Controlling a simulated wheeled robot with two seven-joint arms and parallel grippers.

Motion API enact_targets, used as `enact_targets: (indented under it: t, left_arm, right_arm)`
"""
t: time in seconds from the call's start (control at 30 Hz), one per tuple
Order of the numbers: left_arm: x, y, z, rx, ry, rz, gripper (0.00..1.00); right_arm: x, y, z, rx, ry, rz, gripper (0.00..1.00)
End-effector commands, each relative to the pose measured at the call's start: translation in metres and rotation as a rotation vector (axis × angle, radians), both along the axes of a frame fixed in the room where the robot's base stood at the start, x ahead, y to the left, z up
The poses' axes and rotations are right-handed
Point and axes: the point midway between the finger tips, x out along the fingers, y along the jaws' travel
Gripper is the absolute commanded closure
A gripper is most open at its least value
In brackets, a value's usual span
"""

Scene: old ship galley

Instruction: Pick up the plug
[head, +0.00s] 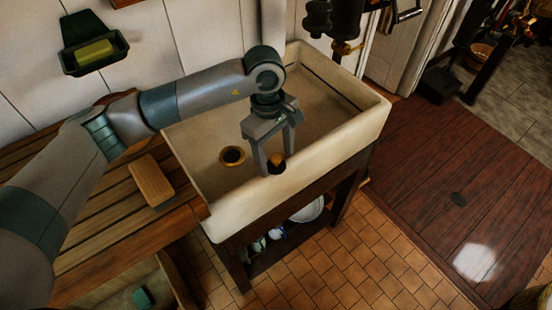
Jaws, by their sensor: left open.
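The plug (277,167), small and dark with an orange-yellow part on top, sits inside the pale sink (222,214), near its front wall. My left gripper (276,161) points down into the sink with its jaws open. Its two fingers appear on either side of the plug; I cannot tell whether they touch it. The round drain hole (232,156) with a brass-coloured rim lies to the left of the plug in the sink floor. My right gripper is not in view.
A wooden slatted counter (100,240) adjoins the sink on the left, with a wooden block (151,181) on it. A green soap holder (92,45) hangs on the wall. The sink walls surround the gripper. Tiled floor (350,260) lies in front.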

Motion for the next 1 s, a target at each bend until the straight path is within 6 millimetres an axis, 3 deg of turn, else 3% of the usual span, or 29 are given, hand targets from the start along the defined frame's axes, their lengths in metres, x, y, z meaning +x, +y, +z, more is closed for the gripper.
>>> enact_targets:
  t: [0.2, 0.6, 0.67, 0.8, 1.0]
  left_arm:
    - [-0.0011, -0.0012, -0.0106, -0.001, -0.001, -0.002, 0.38]
    - [-0.001, -0.0009, -0.0107, -0.001, -0.001, -0.001, 0.38]
    - [-0.001, -0.0009, -0.0107, -0.001, -0.001, -0.001, 0.47]
    - [-0.001, -0.0009, -0.0106, -0.001, -0.001, -0.001, 0.81]
    - [-0.0008, -0.0008, -0.0103, -0.001, -0.001, -0.001, 0.83]
  right_arm:
    - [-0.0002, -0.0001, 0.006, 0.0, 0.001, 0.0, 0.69]
    - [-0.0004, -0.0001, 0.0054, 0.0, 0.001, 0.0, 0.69]
    - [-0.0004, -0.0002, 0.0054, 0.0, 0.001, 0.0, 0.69]
    - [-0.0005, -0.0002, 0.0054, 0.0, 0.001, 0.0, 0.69]
    - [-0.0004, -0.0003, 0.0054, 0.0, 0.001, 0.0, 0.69]
